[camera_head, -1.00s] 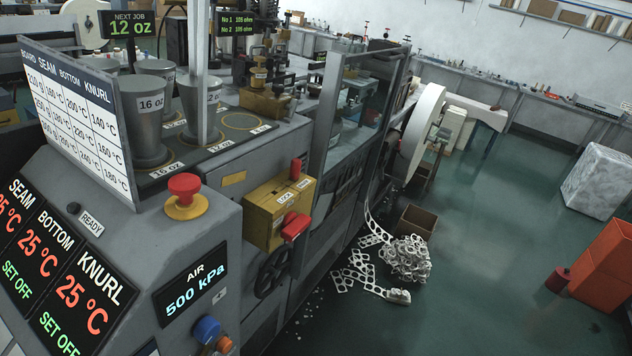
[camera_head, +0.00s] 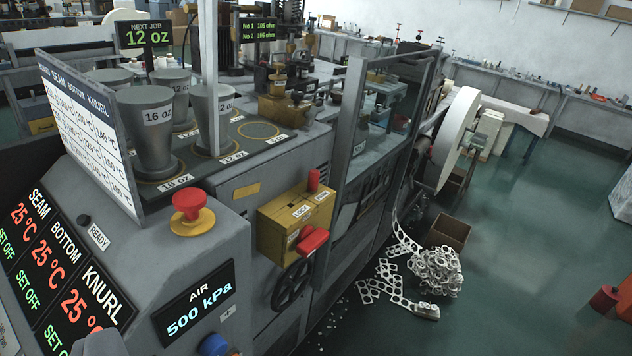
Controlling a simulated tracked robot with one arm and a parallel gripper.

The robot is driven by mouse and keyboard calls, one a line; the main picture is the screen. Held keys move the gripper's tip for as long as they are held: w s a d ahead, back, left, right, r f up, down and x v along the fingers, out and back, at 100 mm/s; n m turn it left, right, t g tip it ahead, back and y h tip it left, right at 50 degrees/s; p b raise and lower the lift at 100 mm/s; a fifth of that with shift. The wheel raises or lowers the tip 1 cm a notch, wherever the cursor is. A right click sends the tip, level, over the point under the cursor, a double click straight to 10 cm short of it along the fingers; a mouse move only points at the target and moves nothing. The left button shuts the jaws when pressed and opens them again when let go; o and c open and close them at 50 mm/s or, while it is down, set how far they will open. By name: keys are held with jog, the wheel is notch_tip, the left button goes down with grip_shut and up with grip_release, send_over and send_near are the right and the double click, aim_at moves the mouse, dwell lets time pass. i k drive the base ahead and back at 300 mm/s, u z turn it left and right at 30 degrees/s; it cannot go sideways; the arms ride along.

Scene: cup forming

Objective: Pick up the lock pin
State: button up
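A yellow box (camera_head: 276,231) labelled LOCK is fixed to the front of the grey machine. A small upright red piece (camera_head: 313,181), which looks like the lock pin, stands at the box's back right, by a second label too small to read surely. A larger red handle (camera_head: 312,241) sticks out of the box's front right. I cannot be sure which red part is the pin. A blurred grey shape (camera_head: 100,343) at the bottom left edge may be part of my gripper. Its fingers cannot be made out, and nothing touches the red parts.
A red stop button (camera_head: 187,200) on a yellow base, a blue knob (camera_head: 213,345) and a black handwheel (camera_head: 291,284) are near the box. Grey cup forms (camera_head: 152,140) stand on the machine top. A scrap heap (camera_head: 436,270) and a cardboard box (camera_head: 449,232) are on the floor.

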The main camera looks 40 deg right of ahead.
aim_at(314, 174)
jog(key=i, duration=0.95)
